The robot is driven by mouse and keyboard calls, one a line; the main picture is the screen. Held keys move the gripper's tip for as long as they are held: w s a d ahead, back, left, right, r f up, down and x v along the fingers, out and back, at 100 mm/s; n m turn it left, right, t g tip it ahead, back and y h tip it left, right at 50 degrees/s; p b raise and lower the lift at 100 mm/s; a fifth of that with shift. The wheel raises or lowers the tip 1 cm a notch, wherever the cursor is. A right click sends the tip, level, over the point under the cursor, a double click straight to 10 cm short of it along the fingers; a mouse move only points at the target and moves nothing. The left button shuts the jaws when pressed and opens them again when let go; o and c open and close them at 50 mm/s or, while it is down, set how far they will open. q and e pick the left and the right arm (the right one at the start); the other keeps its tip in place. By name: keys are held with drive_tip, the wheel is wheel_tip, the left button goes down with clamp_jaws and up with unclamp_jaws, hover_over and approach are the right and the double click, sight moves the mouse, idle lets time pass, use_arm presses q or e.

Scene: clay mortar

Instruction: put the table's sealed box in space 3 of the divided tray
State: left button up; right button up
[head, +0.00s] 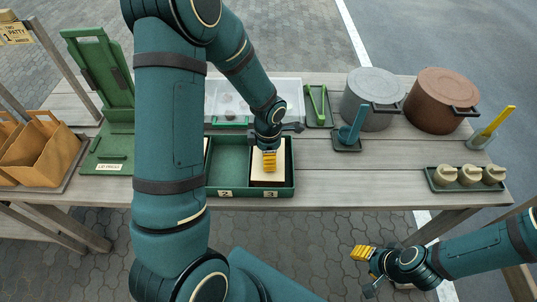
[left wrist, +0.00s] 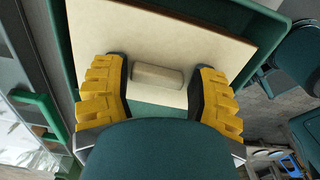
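The divided tray (head: 233,192) is green, with labels 2 and 3 on its front wall. A box with a flat cream lid (head: 284,170) is in space 3; in the left wrist view the lid (left wrist: 215,50) fills much of the tray space inside the green rim. A short rounded handle (left wrist: 158,77) stands on the lid. My left gripper (head: 269,160) is over the box, its yellow fingers (left wrist: 158,92) on either side of the handle with small gaps.
A clear case (head: 285,92) is behind the tray. A grey pot (head: 372,98), a brown pot (head: 438,100) and a green tray with several small jars (head: 467,188) are to the right. Paper bags (head: 45,150) and a green stand (head: 100,75) are left. Table planks right of the tray are clear.

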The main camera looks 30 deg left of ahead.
idle(0.3)
use_arm(q)
drive_tip(key=shift+r, duration=0.15)
wheel_tip(320, 180, up, 12)
drive_tip(key=p, duration=0.2)
drive_tip(key=shift+p, duration=0.35)
idle(0.3)
